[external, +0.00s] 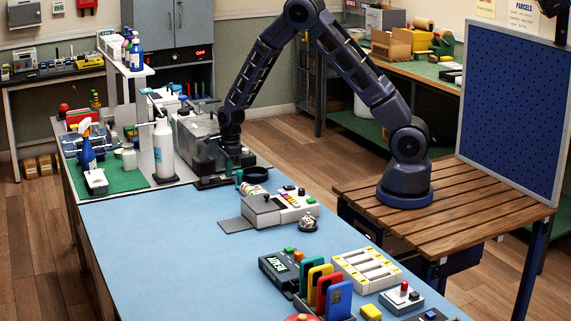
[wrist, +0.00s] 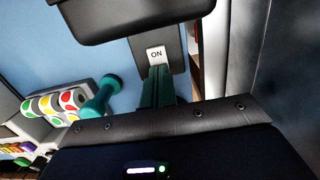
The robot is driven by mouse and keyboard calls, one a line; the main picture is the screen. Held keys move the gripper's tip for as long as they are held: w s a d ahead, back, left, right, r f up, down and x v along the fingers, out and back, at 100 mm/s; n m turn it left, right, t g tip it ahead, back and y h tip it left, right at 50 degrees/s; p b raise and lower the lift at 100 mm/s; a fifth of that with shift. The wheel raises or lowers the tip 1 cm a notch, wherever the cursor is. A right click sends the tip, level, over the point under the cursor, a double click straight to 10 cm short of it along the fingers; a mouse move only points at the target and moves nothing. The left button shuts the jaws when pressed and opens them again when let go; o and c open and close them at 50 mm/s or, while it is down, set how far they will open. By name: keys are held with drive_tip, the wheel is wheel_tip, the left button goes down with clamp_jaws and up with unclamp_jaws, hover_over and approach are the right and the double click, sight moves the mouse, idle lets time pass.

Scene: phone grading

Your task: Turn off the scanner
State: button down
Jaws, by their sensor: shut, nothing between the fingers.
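In the wrist view, a small white rocker or plate (wrist: 157,55) marked ON sits on a dark strip. The teal fingers of my gripper (wrist: 158,72) are together and empty, with their tips just below the ON mark; I cannot tell whether they touch it. In the external view, my gripper (external: 229,157) points down beside a clear-sided machine (external: 189,142), which seems to be the scanner. A dark flat part (external: 218,182) lies at its front. The ON mark is too small to see in the external view.
A teal dumbbell-shaped piece (wrist: 101,96) stands left of my fingers. The mat's left part is clear.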

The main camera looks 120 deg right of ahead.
drive_tip(key=shift+s+a+f, duration=0.1)
drive_tip(key=shift+a+f, duration=0.05)
drive_tip(key=shift+f, duration=0.3)
drive_tip(key=shift+w+a+r, duration=0.1)
drive_tip(key=shift+w+r, duration=0.1)
drive_tip(key=shift+w, duration=0.8)
drive_tip(key=shift+r, duration=0.3)
wheel_tip(320, 180, up, 14)
drive_tip(key=s, duration=0.1)
drive_tip(key=shift+s+d, duration=0.4)
